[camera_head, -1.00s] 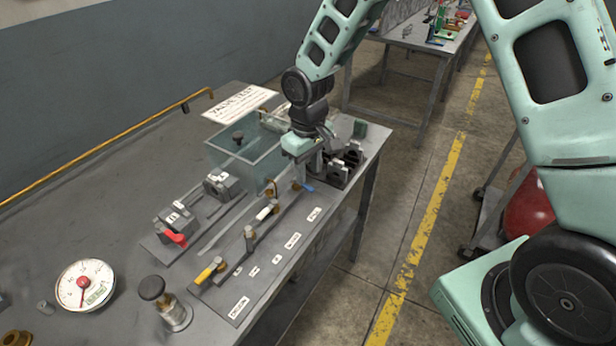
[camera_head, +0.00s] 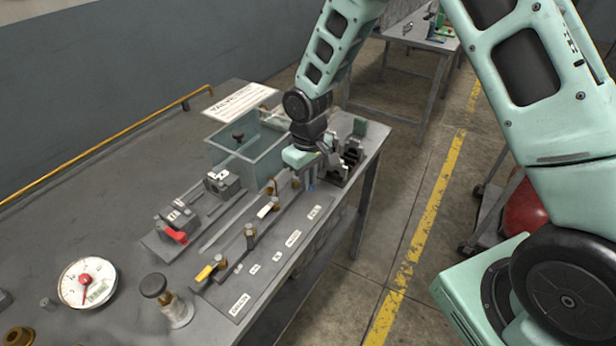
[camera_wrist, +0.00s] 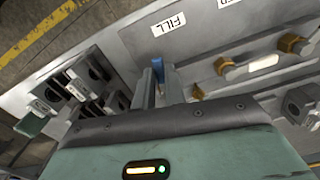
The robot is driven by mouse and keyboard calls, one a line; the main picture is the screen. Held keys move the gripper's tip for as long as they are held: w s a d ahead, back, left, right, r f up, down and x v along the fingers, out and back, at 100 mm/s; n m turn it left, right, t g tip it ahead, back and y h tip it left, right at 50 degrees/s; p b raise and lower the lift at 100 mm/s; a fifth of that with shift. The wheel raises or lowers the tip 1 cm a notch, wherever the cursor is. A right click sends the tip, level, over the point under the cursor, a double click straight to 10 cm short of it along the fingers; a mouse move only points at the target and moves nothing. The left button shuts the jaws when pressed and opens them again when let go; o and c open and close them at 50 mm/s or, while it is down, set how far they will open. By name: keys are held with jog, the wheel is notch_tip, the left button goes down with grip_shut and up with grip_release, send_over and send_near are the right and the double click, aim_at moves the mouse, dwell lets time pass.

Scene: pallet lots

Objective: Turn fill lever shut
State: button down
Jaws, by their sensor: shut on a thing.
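The fill lever has a blue handle (camera_head: 311,187) and sits at the far end of the row of levers on the grey panel. In the wrist view the blue handle (camera_wrist: 157,70) shows between my finger tips, below the label FILL (camera_wrist: 169,25). My gripper (camera_head: 308,179) is shut on this handle, pointing down at it. In the wrist view my gripper (camera_wrist: 151,80) has one finger on each side of the blue. The lever's brass pivot (camera_wrist: 197,92) shows to the right of the fingers; part of the lever is hidden.
A white-handled lever (camera_head: 268,208) and a yellow-handled lever (camera_head: 206,272) stand nearer along the panel. A clear tank (camera_head: 243,163) is left of my gripper. Black blocks (camera_head: 345,165) stand close on its right. A red lever (camera_head: 174,236) and a gauge (camera_head: 87,284) are at left.

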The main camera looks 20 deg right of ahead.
jog(key=shift+a, duration=0.1)
jog(key=m, duration=0.1)
jog(key=a+m+b, duration=0.1)
jog(key=m, duration=0.2)
jog(key=shift+s+a+m+b, duration=0.2)
jog(key=shift+a+m+b, duration=0.05)
jog(key=shift+m+b, duration=0.05)
jog(key=m, duration=0.1)
jog(key=a+m, duration=0.1)
jog(key=m, duration=0.3)
jog(key=shift+w+a+r, duration=0.1)
jog(key=shift+w+a, duration=0.1)
jog(key=shift+a, duration=0.2)
jog(key=m, duration=0.2)
jog(key=m+p, duration=0.1)
jog(key=shift+w+a, duration=0.25)
jog(key=shift+a, duration=0.15)
jog(key=shift+w+a+m+p, duration=0.2)
jog(key=shift+m+p, duration=0.1)
jog(key=shift+m, duration=0.45)
jog(key=shift+w+a+m+p, duration=0.1)
jog(key=shift+w+m+p, duration=0.15)
jog(key=shift+m, duration=0.5)
jog(key=c, duration=1.5)
grip_release()
jog(key=shift+o, duration=0.2)
